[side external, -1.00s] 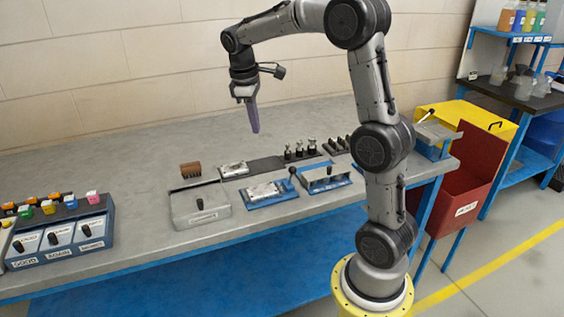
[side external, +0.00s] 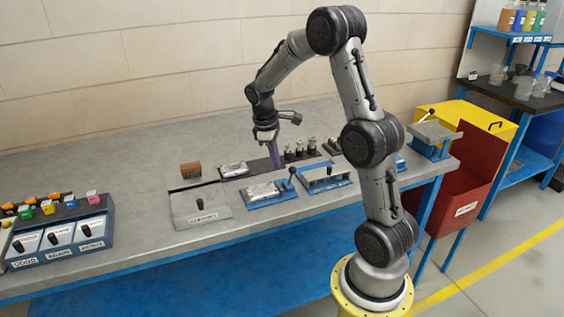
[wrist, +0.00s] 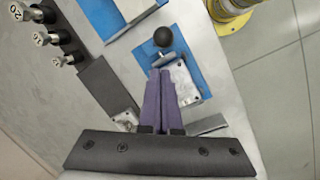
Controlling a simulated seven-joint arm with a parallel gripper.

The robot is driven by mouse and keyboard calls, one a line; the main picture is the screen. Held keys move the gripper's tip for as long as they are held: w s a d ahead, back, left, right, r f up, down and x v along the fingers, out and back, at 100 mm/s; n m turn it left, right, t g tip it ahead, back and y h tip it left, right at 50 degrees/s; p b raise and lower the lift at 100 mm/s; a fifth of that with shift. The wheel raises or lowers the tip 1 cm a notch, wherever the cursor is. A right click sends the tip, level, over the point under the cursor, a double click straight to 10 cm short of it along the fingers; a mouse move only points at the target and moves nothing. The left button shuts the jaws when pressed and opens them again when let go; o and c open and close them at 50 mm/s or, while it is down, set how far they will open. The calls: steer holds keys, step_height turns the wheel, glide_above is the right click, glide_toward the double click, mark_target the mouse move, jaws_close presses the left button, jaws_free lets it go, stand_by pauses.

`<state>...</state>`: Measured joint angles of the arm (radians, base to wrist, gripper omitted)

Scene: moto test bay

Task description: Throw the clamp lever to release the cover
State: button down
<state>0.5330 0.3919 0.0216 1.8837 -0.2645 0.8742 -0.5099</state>
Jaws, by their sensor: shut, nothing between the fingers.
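The clamp lever, with its black ball knob (side external: 292,171), stands about upright at the right end of a blue base (side external: 284,197). A silver metal cover (side external: 262,190) lies on that base. In the wrist view the knob (wrist: 163,37) is just beyond my fingertips, and the cover (wrist: 186,82) is to their right, partly hidden by them. My gripper (side external: 277,168) points down with its purple fingers shut and empty, close to the knob. The fingers (wrist: 160,72) also show together in the wrist view. I cannot tell whether they touch the lever.
Another blue fixture (side external: 326,184) stands just right of the clamp. A grey box (side external: 200,207) is to the left, with a brown brush (side external: 190,170) behind it. Open bench lies at the back left.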

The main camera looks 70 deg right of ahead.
steer(key=shift+s+d+f, duration=0.1)
steer(key=shift+s+d, duration=0.05)
steer(key=shift+s, duration=0.75)
